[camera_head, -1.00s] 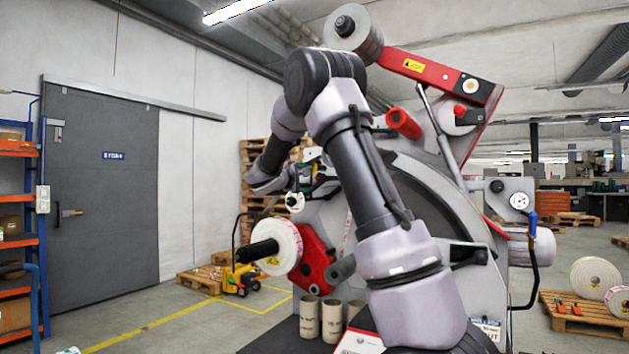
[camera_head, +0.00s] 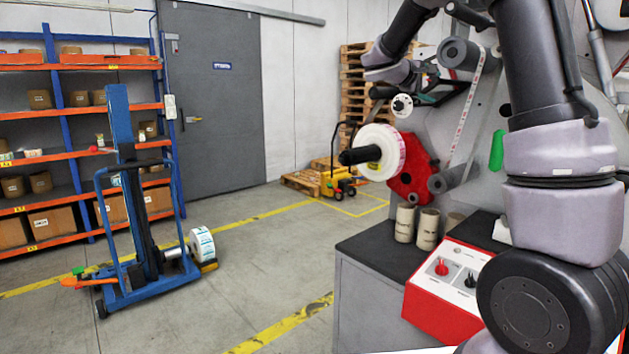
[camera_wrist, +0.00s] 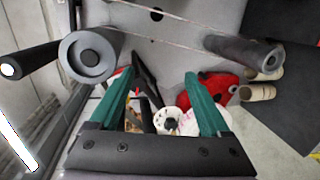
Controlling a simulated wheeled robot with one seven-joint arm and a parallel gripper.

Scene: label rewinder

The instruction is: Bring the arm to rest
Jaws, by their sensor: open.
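My arm (camera_head: 561,150) rises at the right of the head view and bends over toward the label rewinder. My gripper (camera_head: 447,92) shows small there, above and to the right of the white label roll (camera_head: 392,150). In the wrist view my gripper (camera_wrist: 160,74) has its two green fingers spread apart with nothing held between them. Beyond the fingers are a white roll (camera_wrist: 166,119) and a red bracket (camera_wrist: 213,90), apparently further away. The upper part of my arm is cut off by the top of the head view.
The rewinder's grey rollers (camera_wrist: 92,54) and a second roller (camera_wrist: 245,52) flank the gripper. A red control box (camera_head: 447,290) and cardboard cores (camera_head: 427,229) stand below. A blue lift trolley (camera_head: 135,215) and shelving (camera_head: 78,120) stand left.

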